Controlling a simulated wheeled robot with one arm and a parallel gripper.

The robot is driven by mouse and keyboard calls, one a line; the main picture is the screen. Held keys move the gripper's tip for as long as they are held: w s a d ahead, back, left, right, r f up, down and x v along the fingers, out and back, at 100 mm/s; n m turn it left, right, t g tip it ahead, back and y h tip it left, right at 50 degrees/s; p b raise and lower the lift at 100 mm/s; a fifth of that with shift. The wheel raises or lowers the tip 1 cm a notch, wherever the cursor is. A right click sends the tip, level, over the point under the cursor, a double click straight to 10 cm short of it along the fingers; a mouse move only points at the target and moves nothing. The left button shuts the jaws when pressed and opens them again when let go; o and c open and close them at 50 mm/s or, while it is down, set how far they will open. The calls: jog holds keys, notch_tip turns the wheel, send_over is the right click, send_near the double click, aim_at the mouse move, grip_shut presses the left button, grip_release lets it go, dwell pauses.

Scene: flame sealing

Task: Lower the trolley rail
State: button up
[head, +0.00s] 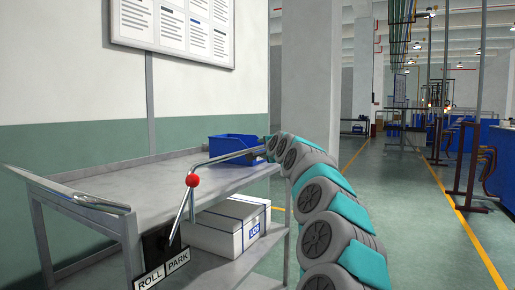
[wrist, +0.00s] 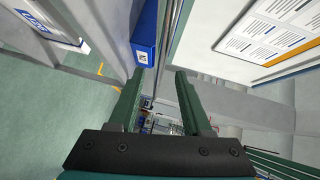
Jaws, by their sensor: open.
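The grey metal trolley (head: 110,187) stands at the left in the head view. Its bent tubular rail (head: 225,156) rises at the near right corner and runs back above the top toward the end of my arm. A lever with a red knob (head: 192,181) stands by a plate (head: 162,268) marked ROLL and PARK. In the wrist view, my gripper (wrist: 159,74) is open, its two dark green fingers apart. A long bar, seemingly the rail (wrist: 172,45), runs lengthwise near the gap between the fingertips; I cannot tell whether it touches. My arm hides the gripper in the head view.
A blue bin (head: 232,145) sits on the trolley top, close to the rail, and shows in the wrist view (wrist: 147,32). A white box (head: 225,224) lies on the lower shelf. A notice board (head: 175,27) hangs behind. The floor aisle (head: 415,215) at the right is clear.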

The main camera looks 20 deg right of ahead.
aim_at(260, 148)
jog(key=shift+w+d+f, duration=0.1)
jog(key=shift+w+f, duration=0.05)
jog(key=shift+w, duration=0.4)
jog(key=shift+w+d+p, duration=0.1)
jog(key=shift+w+p, duration=0.3)
jog(key=shift+w, duration=0.3)
jog(key=shift+w+d+f+p, duration=0.1)
jog(key=shift+w+f+p, duration=0.1)
jog(key=shift+w, duration=0.35)
jog(key=shift+w+d+f+p, duration=0.1)
jog(key=shift+w+p, duration=0.05)
jog(key=shift+w, duration=0.6)
grip_shut()
